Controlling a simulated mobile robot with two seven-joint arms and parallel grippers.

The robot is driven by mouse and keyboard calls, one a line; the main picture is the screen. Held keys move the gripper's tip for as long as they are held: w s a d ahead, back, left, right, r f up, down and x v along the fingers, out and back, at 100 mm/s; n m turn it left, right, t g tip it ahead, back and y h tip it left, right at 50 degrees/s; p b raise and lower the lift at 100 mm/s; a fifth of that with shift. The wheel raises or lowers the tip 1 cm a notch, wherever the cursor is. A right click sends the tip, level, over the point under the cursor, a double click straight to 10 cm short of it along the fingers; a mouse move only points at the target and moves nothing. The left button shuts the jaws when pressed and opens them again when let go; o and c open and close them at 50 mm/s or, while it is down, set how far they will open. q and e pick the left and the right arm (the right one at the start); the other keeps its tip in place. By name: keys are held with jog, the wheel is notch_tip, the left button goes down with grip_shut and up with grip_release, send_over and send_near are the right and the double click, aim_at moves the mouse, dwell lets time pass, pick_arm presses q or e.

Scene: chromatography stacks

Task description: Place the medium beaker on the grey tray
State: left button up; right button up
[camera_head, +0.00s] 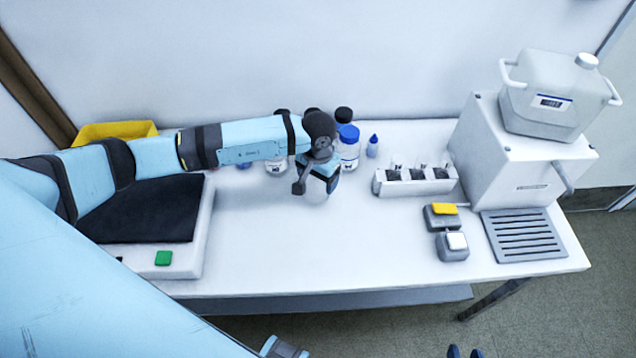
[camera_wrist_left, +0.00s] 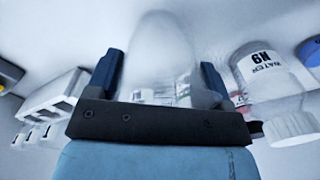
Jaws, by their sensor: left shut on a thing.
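My left gripper (camera_head: 318,178) is over the back middle of the white table, shut on a clear glass vessel. In the left wrist view, the fingers of my left gripper (camera_wrist_left: 160,85) stand on either side of this vessel, which I take to be the medium beaker (camera_wrist_left: 160,55). In the head view it is mostly hidden by the gripper and hard to make out. The grey tray (camera_head: 523,235), slotted and empty, lies at the table's right end. Two dark fingertips of my right gripper (camera_head: 465,352) show apart at the bottom edge, with nothing visible between them.
Bottles, one blue-capped (camera_head: 349,148), stand just behind the left gripper. A white rack (camera_head: 415,186), a small device with a yellow top (camera_head: 444,209) and a large white machine (camera_head: 515,150) stand to the right. The table's front middle is clear.

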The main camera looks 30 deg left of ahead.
pick_arm(q)
jog(key=shift+f, duration=1.6)
jog(key=o, duration=0.9)
jog(key=shift+o, duration=0.2)
